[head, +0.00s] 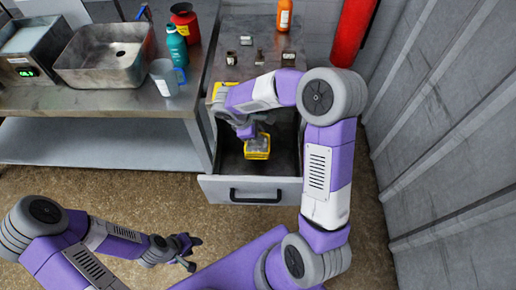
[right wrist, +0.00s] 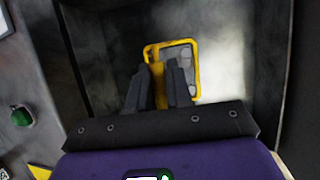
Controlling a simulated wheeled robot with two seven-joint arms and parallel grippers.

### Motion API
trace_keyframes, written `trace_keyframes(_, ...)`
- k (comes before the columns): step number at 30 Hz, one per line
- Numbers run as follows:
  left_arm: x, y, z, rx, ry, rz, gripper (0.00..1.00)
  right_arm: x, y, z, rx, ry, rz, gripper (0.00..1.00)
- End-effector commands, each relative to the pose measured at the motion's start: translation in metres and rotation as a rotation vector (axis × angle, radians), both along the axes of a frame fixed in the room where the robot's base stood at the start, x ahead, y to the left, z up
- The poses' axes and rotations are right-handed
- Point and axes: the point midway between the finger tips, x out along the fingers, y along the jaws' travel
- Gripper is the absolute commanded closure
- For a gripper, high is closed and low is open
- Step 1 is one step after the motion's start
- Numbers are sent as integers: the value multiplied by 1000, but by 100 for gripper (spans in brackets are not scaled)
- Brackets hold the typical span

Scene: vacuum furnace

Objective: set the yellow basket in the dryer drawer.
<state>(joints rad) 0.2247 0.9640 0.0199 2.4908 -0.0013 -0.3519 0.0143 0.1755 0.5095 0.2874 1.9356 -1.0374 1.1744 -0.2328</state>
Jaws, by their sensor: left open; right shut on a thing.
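The yellow basket (head: 257,153) has a yellow frame and a grey inside. In the head view it is within the outline of the open dryer drawer (head: 285,190), towards its front. My right gripper (head: 248,134) reaches down into the drawer and is shut on the basket. In the right wrist view the basket (right wrist: 194,58) shows beyond the fingers (right wrist: 161,88), which meet its near left edge. I cannot tell whether its base touches the drawer floor. My left gripper (head: 190,252) is open and empty, low over the floor in front of the bench.
The drawer's front panel has a dark handle (head: 257,196). Small parts and an orange bottle (head: 285,15) stand on the dryer top. A corrugated wall (head: 450,130) bounds the right.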

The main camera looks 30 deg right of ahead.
Motion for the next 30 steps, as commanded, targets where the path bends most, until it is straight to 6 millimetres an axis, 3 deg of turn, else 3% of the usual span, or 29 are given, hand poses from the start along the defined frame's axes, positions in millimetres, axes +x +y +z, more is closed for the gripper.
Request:
trace_keyframes(13, 0, 0, -25, 0, 0, 0, 57, 0, 0, -59, 1, -1, -3, 100)
trace_keyframes(25, 0, 0, -27, 0, 0, 0, 57, 0, 0, -64, 0, -3, -3, 100)
trace_keyframes(26, 0, 0, -27, 0, 0, 0, 57, 0, 0, -65, 1, -2, -3, 79)
trace_keyframes(30, 0, 0, -26, 0, 0, 0, 57, 0, 0, -64, 1, -1, -3, 57)
